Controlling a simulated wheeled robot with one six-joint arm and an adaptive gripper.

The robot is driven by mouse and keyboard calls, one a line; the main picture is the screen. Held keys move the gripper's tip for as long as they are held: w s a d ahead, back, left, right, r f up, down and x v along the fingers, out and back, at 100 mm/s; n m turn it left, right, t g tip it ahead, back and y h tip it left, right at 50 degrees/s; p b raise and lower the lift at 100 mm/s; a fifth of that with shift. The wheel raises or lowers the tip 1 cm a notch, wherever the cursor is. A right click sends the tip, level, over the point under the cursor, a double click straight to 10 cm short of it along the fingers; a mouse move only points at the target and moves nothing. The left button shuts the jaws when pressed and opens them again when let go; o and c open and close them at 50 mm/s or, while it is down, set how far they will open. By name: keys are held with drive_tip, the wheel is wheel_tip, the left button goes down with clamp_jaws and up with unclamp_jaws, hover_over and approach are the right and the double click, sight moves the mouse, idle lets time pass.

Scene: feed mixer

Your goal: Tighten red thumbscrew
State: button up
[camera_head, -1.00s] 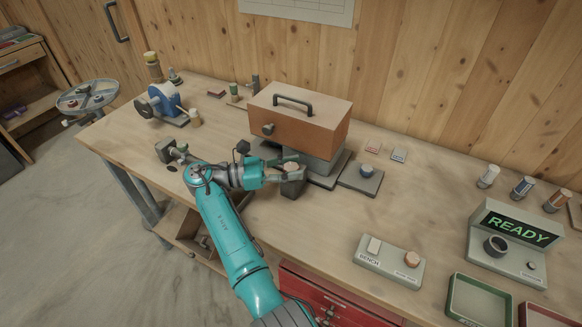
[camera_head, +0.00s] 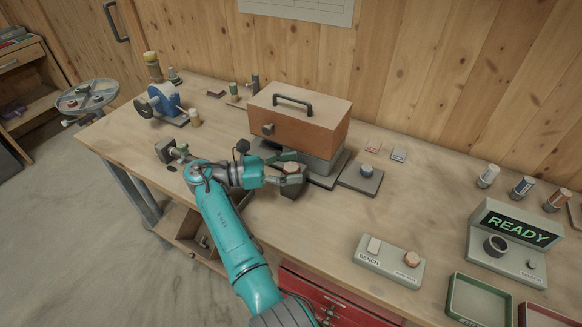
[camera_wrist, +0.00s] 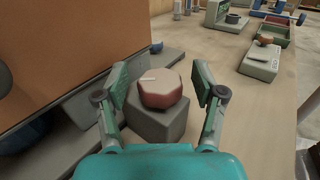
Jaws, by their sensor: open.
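The red thumbscrew (camera_wrist: 160,90) is a faceted knob with a pale line on its top. It sits on a dark grey block (camera_wrist: 158,122) beside the orange-brown mixer housing (camera_wrist: 50,55). In the head view the thumbscrew (camera_head: 291,168) shows small at the front of the mixer (camera_head: 298,120). My gripper (camera_wrist: 162,84) is open, with one finger on each side of the thumbscrew. In the wrist view a gap shows between each finger and the knob. In the head view my gripper (camera_head: 284,168) is at the block, and the arm partly hides that area.
A bench switch box (camera_head: 388,262), a READY display unit (camera_head: 512,240) and a green-rimmed tray (camera_head: 480,300) stand farther right. A blue motor-like device (camera_head: 162,100) is at the left. The bench front right of my gripper is clear.

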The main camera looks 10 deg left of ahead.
sight(291, 166)
wheel_tip(291, 166, up, 10)
drive_tip(key=shift+f, duration=0.1)
idle(0.4)
